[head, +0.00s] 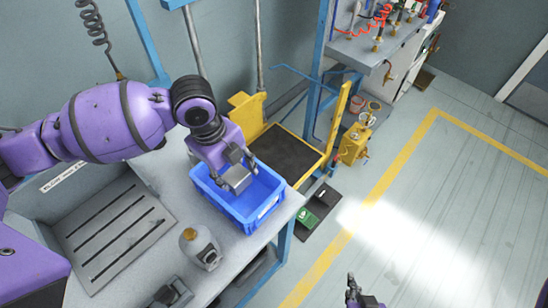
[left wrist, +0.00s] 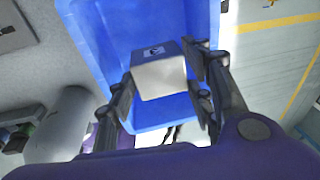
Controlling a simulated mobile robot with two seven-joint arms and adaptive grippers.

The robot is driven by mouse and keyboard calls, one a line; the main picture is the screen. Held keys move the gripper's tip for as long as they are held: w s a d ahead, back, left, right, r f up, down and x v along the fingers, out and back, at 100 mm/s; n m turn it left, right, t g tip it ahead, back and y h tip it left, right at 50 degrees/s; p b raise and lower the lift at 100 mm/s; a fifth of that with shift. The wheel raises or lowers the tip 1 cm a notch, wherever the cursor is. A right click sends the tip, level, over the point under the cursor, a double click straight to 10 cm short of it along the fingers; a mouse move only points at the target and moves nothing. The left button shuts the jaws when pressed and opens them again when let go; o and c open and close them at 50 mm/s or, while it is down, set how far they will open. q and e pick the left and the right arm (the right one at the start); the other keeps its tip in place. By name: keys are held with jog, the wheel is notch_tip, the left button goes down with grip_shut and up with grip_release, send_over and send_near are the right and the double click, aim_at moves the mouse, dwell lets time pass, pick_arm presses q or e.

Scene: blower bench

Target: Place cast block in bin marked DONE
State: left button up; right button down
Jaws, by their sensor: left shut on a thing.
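The cast block (head: 237,180) is a small grey metal block. My left gripper (head: 236,170) is shut on it and holds it over the blue bin (head: 258,221) on the bench. In the left wrist view the block (left wrist: 159,75) sits between the two fingers of the left gripper (left wrist: 165,88), with the blue bin (left wrist: 98,28) below and around it. A small dark mark shows on the block. The bin has a white label on its outer wall, too small to read. My right gripper (head: 358,292) is partly visible at the bottom edge, away from the bench; its opening is unclear.
A slotted metal plate (head: 112,235) lies to the left. A yellow-framed cart (head: 286,155) stands behind the bin. Open floor lies to the right.

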aim_at(236, 182)
pick_arm(q)
jog(key=shift+f, duration=2.15)
jog(key=o, duration=1.3)
jog(key=shift+f, duration=0.15)
jog(key=r, duration=0.4)
jog(key=a+r, duration=0.1)
jog(key=r, duration=0.7)
jog(key=shift+s+a+p, duration=0.3)
jog(key=shift+a, duration=0.1)
